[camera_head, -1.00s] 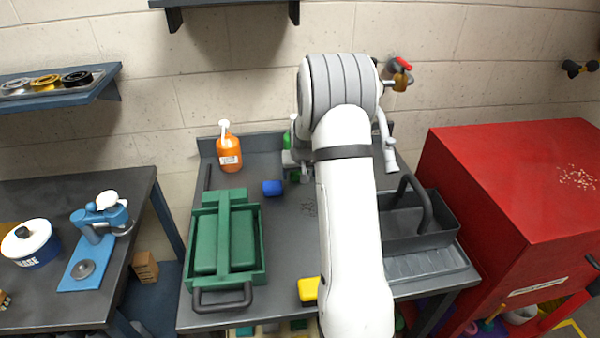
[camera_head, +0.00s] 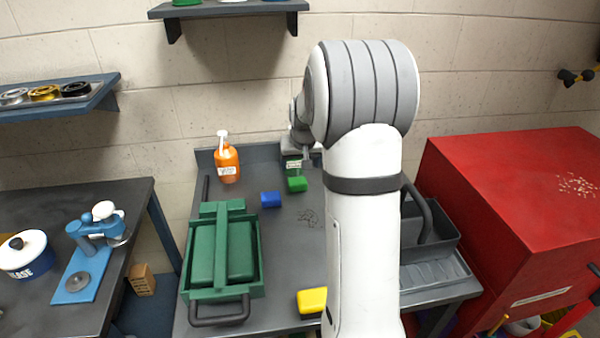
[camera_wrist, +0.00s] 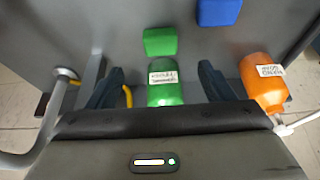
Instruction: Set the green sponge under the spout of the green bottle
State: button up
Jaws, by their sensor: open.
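The green sponge (camera_head: 297,184) lies on the grey bench just in front of the green bottle (camera_head: 293,166). In the wrist view the sponge (camera_wrist: 160,41) and the labelled green bottle (camera_wrist: 165,92) are in line, with a narrow gap between them. The bottle's spout is hidden in both views. My gripper (camera_wrist: 160,84) is open and empty; its two dark fingers are spread to either side of the bottle in the wrist view, and the sponge is beyond the fingertips. In the head view my arm hides most of the gripper.
A blue sponge (camera_head: 271,199) and an orange bottle (camera_head: 228,164) stand left of the green sponge. A yellow sponge (camera_head: 312,300) lies near the front edge. A green toolbox (camera_head: 254,245) is at left; a grey caddy (camera_head: 447,240) is at right.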

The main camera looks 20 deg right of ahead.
jog(key=s+a+r+n, duration=0.1)
jog(key=s+a+r, duration=0.3)
jog(key=s+a, duration=0.3)
jog(key=s+a+r+n, duration=0.1)
jog(key=s+a+r, duration=0.2)
jog(key=s+a, duration=0.55)
jog(key=s, duration=0.6)
jog(key=s+a+f+n+g+y, duration=0.1)
jog(key=s+a, duration=0.1)
jog(key=s, duration=0.7)
jog(key=shift+f, duration=0.1)
